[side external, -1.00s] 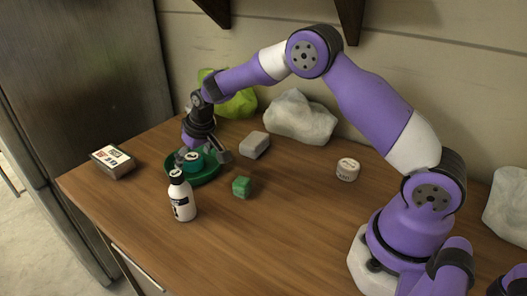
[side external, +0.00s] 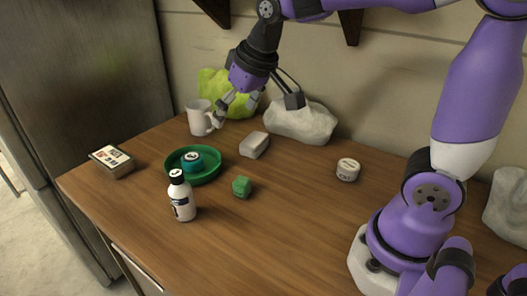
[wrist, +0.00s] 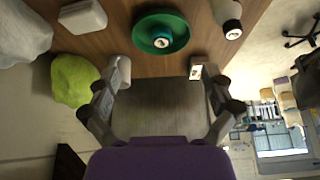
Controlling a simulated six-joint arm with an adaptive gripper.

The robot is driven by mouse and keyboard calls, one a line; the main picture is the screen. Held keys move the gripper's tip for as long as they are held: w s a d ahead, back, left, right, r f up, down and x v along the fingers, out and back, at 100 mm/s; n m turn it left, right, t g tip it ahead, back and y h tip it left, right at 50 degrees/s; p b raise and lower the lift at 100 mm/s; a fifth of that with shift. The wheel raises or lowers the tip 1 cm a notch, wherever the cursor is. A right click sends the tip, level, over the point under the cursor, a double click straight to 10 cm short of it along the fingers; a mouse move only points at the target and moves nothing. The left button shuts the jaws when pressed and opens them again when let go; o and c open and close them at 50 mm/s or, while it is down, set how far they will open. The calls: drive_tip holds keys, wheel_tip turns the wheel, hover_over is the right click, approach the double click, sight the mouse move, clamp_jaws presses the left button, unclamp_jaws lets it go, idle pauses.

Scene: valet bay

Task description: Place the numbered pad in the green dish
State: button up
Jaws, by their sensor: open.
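A round teal pad (side external: 191,160) with a white-and-dark label on top lies inside the green dish (side external: 214,174); I take it for the numbered pad, though its marking is too small to read. In the wrist view, the pad (wrist: 154,30) sits within the rim of the dish (wrist: 139,22). My gripper (side external: 236,107) is open and empty, raised behind the dish and clear of it. Its spread fingers (wrist: 160,78) frame the lower middle of the wrist view, with nothing between them.
A white bottle (side external: 181,200) stands just in front of the dish, and a green block (side external: 241,187) to its right. A mug (side external: 198,119), grey block (side external: 254,145), green bag (side external: 212,84) and pale bag (side external: 300,120) are behind. A labelled box (side external: 112,162) and white tub (side external: 347,170) flank them.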

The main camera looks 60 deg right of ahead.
drive_tip(key=s+f, duration=0.1)
drive_tip(key=s, duration=1.2)
drive_tip(key=shift+a+f+t, duration=0.15)
drive_tip(key=shift+f+t, duration=0.05)
drive_tip(key=shift+t, duration=0.1)
